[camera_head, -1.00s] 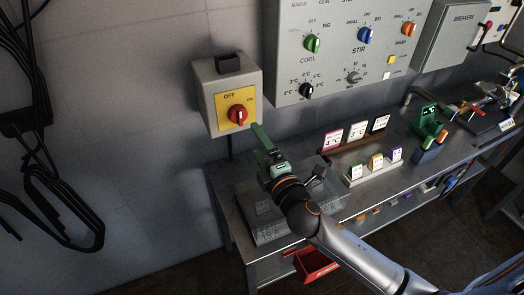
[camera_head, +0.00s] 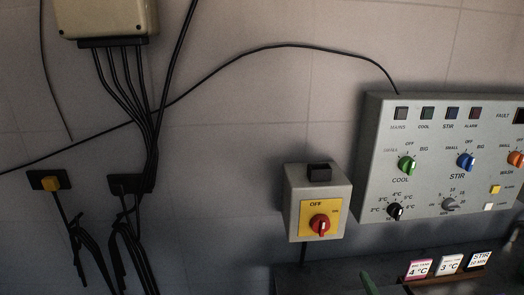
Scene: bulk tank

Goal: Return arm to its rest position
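My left gripper is not in view. The switch box is on the wall and has a red rotary knob (camera_head: 319,225) on a yellow plate marked OFF and ON.
A grey control panel (camera_head: 440,120) with coloured knobs is on the wall at right. Small cards stand on the bench (camera_head: 345,272) below it. A beige box (camera_head: 108,18) with black cables hangs at upper left. The wall between is free except for a cable.

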